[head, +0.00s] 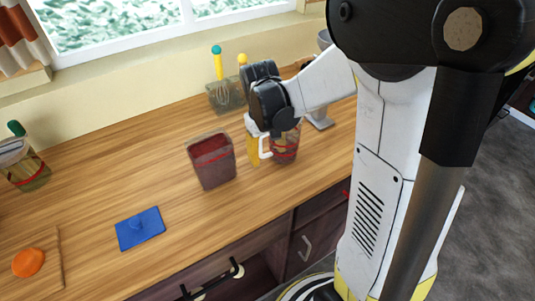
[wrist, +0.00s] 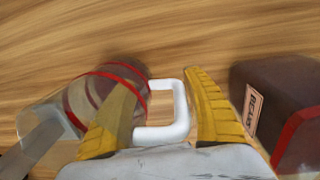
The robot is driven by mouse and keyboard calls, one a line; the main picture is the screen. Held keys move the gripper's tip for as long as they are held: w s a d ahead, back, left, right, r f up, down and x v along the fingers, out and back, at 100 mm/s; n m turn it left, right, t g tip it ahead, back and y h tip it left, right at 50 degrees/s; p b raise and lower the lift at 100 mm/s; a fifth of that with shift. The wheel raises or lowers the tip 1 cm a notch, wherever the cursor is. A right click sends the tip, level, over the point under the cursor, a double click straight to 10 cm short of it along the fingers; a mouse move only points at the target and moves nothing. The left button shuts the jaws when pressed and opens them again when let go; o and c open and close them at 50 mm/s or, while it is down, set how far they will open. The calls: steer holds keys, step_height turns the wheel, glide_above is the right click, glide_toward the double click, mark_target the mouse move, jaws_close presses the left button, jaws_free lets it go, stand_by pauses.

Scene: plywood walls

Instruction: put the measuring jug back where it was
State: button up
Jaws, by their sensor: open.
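The measuring jug (head: 287,148) is clear with red bands and a white handle, and stands on the wooden counter. In the wrist view the jug (wrist: 98,97) is at the left, partly behind a yellow finger. Its white handle (wrist: 182,112) shows between my two yellow fingers. My gripper (wrist: 161,82) is open, with a finger on either side of the handle and a visible gap at the right finger. In the head view my gripper (head: 258,140) reaches down at the jug from above, and my wrist hides part of the jug.
A dark red canister (head: 212,160) stands just left of the jug; in the wrist view the canister (wrist: 275,105) is close to my right finger. A blue lid (head: 140,229) lies at the front left. A utensil holder (head: 226,95) stands by the wall.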

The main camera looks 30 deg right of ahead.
steer(key=r+p, duration=0.1)
steer(key=r, duration=0.3)
steer(key=r+p, duration=0.2)
steer(key=r, duration=0.2)
steer(key=a+r+p, duration=0.1)
steer(key=r, duration=0.3)
steer(key=shift+s, duration=0.1)
steer(key=s+a+r+t, duration=0.4)
steer(key=s+a+t, duration=0.3)
steer(key=s, duration=0.4)
steer(key=shift+a+r+y, duration=0.35)
steer(key=shift+a+y, duration=0.05)
steer(key=shift+a, duration=0.1)
